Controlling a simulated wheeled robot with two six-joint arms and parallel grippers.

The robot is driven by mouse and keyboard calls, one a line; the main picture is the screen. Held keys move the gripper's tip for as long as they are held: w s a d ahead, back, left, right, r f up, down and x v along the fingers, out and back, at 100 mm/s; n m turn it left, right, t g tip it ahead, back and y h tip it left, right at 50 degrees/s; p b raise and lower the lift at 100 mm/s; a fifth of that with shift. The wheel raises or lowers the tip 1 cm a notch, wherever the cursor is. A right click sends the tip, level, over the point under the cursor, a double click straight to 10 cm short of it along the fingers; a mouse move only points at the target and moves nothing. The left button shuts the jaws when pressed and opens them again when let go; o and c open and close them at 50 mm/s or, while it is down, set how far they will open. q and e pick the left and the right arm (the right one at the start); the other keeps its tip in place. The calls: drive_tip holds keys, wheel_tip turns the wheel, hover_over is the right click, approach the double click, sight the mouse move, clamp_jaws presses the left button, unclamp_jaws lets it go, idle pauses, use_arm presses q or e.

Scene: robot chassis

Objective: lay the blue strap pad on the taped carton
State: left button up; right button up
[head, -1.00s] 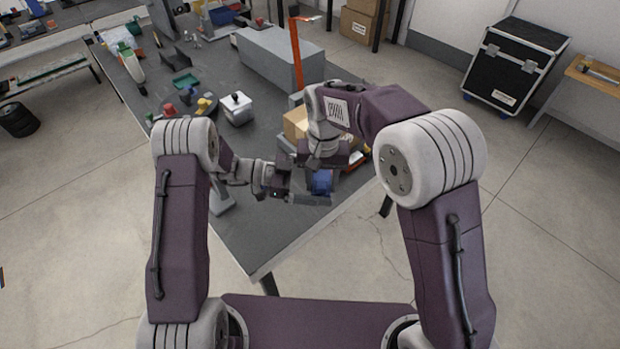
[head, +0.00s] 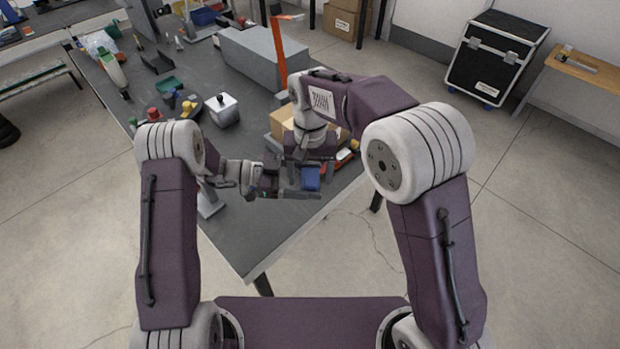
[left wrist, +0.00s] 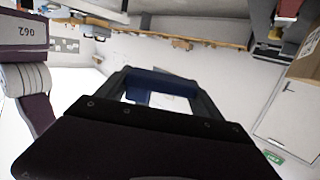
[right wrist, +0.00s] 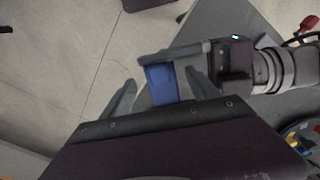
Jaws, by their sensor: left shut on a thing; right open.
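The blue strap pad (head: 311,178) hangs from my left gripper (head: 300,192), above the near part of the table. My left gripper is shut on one edge of it; the pad also shows in the right wrist view (right wrist: 162,84) and as dark blue between the left fingers in the left wrist view (left wrist: 135,95). My right gripper (head: 308,172) is open close to the pad. In the right wrist view its fingers stand on either side of the pad, apart from it. The carton (head: 282,119) is on the table behind my right gripper, partly hidden; its tape cannot be made out.
A grey long box (head: 262,55) and an orange upright post (head: 280,55) stand behind the carton. A white box with a black knob (head: 223,110) and small coloured parts lie to the left. Red and yellow items (head: 345,155) lie right of the carton. The near table corner is clear.

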sight(310, 180)
wheel_tip(310, 180, up, 10)
drive_tip(key=s+d+f+t, duration=0.1)
drive_tip(key=s+d+f, duration=1.3)
drive_tip(key=d+f, duration=0.3)
drive_tip(key=shift+s+d, duration=0.2)
drive_tip(key=shift+d, duration=0.25)
drive_tip(key=shift+w, duration=0.1)
